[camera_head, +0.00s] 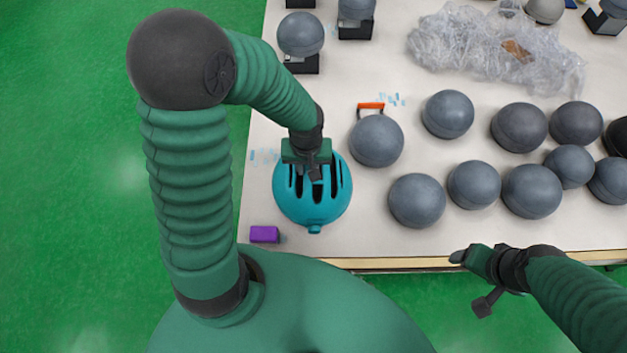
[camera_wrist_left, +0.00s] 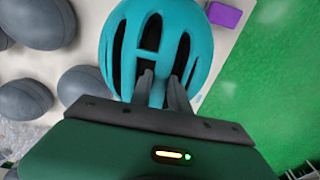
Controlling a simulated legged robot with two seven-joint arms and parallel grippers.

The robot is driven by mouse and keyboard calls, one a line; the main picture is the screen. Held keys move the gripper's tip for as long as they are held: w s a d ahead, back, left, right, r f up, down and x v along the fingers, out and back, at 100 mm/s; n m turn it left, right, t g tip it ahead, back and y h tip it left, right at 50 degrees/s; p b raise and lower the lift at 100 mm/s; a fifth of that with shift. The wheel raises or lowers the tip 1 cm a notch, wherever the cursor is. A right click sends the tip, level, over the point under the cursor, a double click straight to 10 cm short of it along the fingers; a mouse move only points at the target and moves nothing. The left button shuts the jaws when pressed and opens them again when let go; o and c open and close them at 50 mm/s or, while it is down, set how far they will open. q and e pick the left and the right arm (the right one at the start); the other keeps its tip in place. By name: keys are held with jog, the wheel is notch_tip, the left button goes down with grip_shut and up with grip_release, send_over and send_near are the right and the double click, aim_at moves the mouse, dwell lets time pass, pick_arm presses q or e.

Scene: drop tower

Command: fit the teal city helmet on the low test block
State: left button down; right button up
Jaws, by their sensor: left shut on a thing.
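The teal city helmet (camera_head: 312,205) is at the front left of the table, its vented shell facing up. My left gripper (camera_head: 316,174) is over the helmet's far part and shut on it. In the left wrist view, the gripper's two fingers (camera_wrist_left: 163,88) reach into the vents of the helmet (camera_wrist_left: 150,42). Whether the helmet touches the table or anything under it is hidden. Several grey round heads stand on the table; I cannot tell which is the low test block. My right gripper (camera_head: 460,257) is beyond the table's front edge, away from the helmet; its jaw opening is unclear.
A purple block (camera_head: 264,234) lies near the front left corner. A grey ball (camera_head: 376,141) stands close right of the helmet, with an orange-handled item (camera_head: 371,106) behind it. Grey heads on black stands (camera_head: 301,64) are farther back. Clear plastic wrap (camera_head: 490,50) lies at the back.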

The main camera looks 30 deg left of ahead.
pick_arm(q)
jog(key=shift+h, duration=0.6)
jog(key=f, duration=0.1)
jog(key=a+f+b, duration=0.1)
jog(key=f+b, duration=0.1)
jog(key=f, duration=0.1)
jog(key=shift+s+a, duration=0.2)
jog(key=shift+s, duration=0.05)
jog(key=shift+w+a+f, duration=0.1)
jog(key=shift+a+f, duration=0.1)
jog(key=shift+f, duration=0.3)
jog(key=shift+f+b, duration=0.35)
jog(key=shift+b, duration=0.3)
notch_tip(320, 180, down, 4)
jog(key=b, duration=0.3)
jog(key=shift+d+r+b, duration=0.15)
jog(key=shift+r+b, duration=0.05)
jog(key=shift+b, duration=0.2)
jog(key=shift+r+p, duration=0.2)
jog(key=shift+p, duration=0.2)
